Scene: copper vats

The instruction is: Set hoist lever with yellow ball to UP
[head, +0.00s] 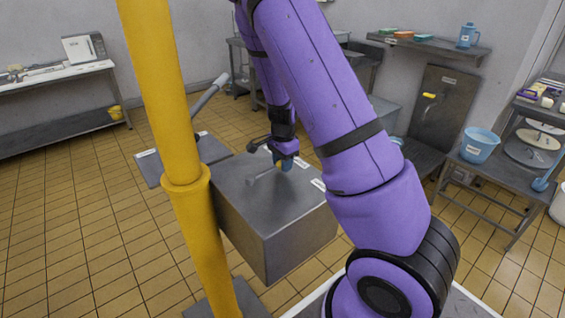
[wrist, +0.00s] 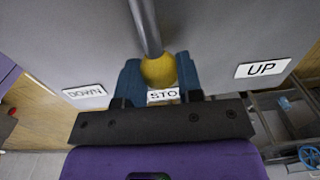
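The hoist lever is a grey rod (wrist: 146,28) ending in a yellow ball (wrist: 158,70). In the wrist view the ball is by the middle label, which reads "STO" with its end hidden, between the DOWN label (wrist: 84,91) at left and the UP label (wrist: 262,68) at right. My gripper (wrist: 160,68) has its blue fingers on both sides of the ball, apparently touching it. In the head view my gripper (head: 284,163) points down over the grey metal box (head: 283,232), and the ball is mostly hidden by the fingers.
A yellow post (head: 180,150) stands upright close in front, left of the box. A longer grey lever (head: 210,94) rises from a low plate (head: 150,168) behind it. A side table with a blue bucket (head: 480,145) is at right. Tiled floor is open at left.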

